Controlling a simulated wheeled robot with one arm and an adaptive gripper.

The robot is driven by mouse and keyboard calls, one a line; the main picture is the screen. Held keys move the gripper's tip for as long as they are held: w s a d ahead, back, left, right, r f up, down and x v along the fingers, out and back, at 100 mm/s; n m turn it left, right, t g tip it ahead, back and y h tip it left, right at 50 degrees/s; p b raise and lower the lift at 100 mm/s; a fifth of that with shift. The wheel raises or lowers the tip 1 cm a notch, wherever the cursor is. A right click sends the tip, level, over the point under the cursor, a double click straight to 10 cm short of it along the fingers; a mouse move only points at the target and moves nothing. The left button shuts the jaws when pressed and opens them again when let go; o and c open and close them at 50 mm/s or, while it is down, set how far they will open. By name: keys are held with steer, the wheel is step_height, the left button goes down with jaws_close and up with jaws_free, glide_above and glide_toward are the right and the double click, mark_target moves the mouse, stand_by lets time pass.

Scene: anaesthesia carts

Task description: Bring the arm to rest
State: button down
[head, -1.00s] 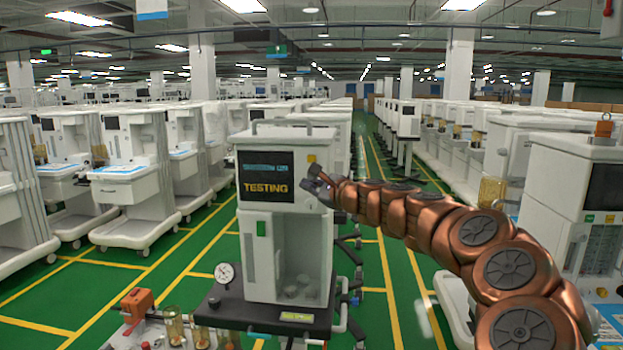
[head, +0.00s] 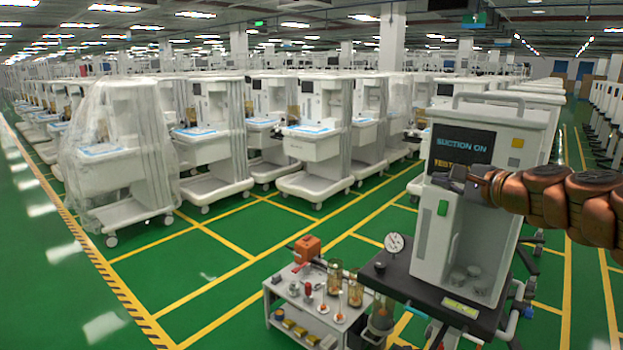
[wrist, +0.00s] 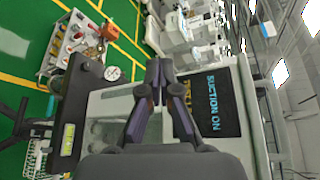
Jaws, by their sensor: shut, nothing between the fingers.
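My copper-coloured arm (head: 560,200) reaches in from the right edge in the head view. My gripper (head: 460,180) is at its end, in front of the white machine (head: 452,245), beside the lower part of its dark screen (head: 462,148). The screen reads "SUCTION ON", with a second line partly hidden by my gripper. In the wrist view my gripper (wrist: 158,72) has its dark fingers together, with nothing between them. The screen (wrist: 208,103) lies to the right of the fingertips there. I cannot tell whether the fingers touch the machine.
A small cart (head: 312,302) with jars and an orange block (head: 307,248) stands left of the machine. A round gauge (head: 394,242) sits on the machine's black base. Rows of white carts fill the back, one plastic-wrapped (head: 112,160). Green floor (head: 190,265) at left is clear.

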steer(key=s+a+f+n+g+y, duration=0.1)
steer(key=s+a+f+n+g, duration=0.25)
steer(key=a, duration=0.35)
steer(key=s+a+f+n+g+y, duration=0.1)
steer(key=s+a+f+n+g, duration=0.2)
steer(key=a, duration=0.4)
steer(key=s+a+f+n+g+h, duration=0.1)
steer(key=s+a+f+n, duration=0.25)
steer(key=s, duration=0.25)
steer(key=s+a+f+n+g+h, duration=0.1)
steer(key=s+a+f+n+g, duration=0.1)
steer(key=s+f, duration=0.4)
steer(key=s+d+f+n+g+h, duration=0.2)
steer(key=s+d+f, duration=0.1)
steer(key=s, duration=0.5)
steer(key=s+d+f+n+g+h, duration=0.1)
steer(key=s+d+f+g+h, duration=0.1)
steer(key=s, duration=0.6)
steer(key=s+d+f+n+g+h, duration=0.2)
steer(key=s+d+f, duration=0.2)
steer(key=s+f, duration=0.2)
steer(key=s, duration=0.2)
steer(key=shift+s+f+n+g, duration=0.3)
steer(key=shift+s+g, duration=0.05)
steer(key=shift+s, duration=0.05)
